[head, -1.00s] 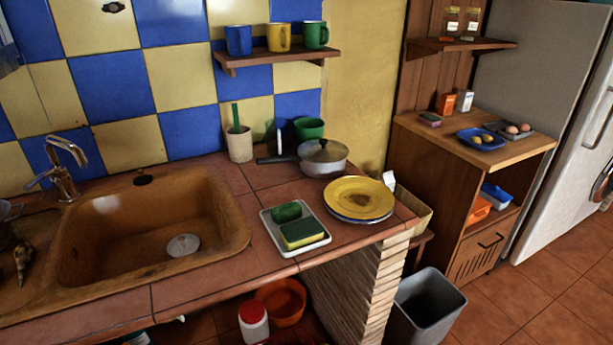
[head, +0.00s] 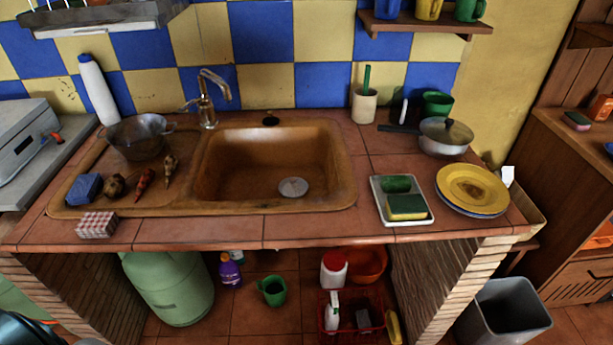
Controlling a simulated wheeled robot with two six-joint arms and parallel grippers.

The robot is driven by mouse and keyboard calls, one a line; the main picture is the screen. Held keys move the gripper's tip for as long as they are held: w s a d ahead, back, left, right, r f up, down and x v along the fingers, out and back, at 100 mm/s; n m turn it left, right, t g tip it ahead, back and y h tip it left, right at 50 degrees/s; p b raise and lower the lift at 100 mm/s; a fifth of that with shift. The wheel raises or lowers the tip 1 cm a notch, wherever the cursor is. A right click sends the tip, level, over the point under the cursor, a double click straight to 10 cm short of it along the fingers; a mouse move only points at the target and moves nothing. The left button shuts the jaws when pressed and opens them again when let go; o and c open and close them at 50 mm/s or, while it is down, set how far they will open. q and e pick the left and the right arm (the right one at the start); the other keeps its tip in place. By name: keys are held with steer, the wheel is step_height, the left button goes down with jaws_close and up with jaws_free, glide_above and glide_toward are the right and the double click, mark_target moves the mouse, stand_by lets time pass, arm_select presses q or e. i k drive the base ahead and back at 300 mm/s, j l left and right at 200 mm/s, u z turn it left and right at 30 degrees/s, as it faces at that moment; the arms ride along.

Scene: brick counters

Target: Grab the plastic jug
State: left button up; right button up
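A green jug (head: 272,291) with a handle stands on the floor under the counter, below the sink, in the head view. A white container with a red lid (head: 333,268) stands to its right, in front of an orange-red bowl. I cannot tell for certain which of these is the plastic jug; the green one has a jug's shape. Neither gripper shows in the head view.
Brick supports (head: 432,292) flank the space under the counter. A large green gas bottle (head: 168,287), a purple bottle (head: 230,271) and a red crate (head: 352,318) stand near the green jug. A grey bin (head: 503,315) stands at right. The counter overhangs the jug.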

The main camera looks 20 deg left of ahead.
mark_target(275, 289)
steer(key=k+u, duration=0.4)
steer(key=k+j+u, duration=0.1)
steer(key=k+u, duration=0.15)
steer(key=u, duration=0.15)
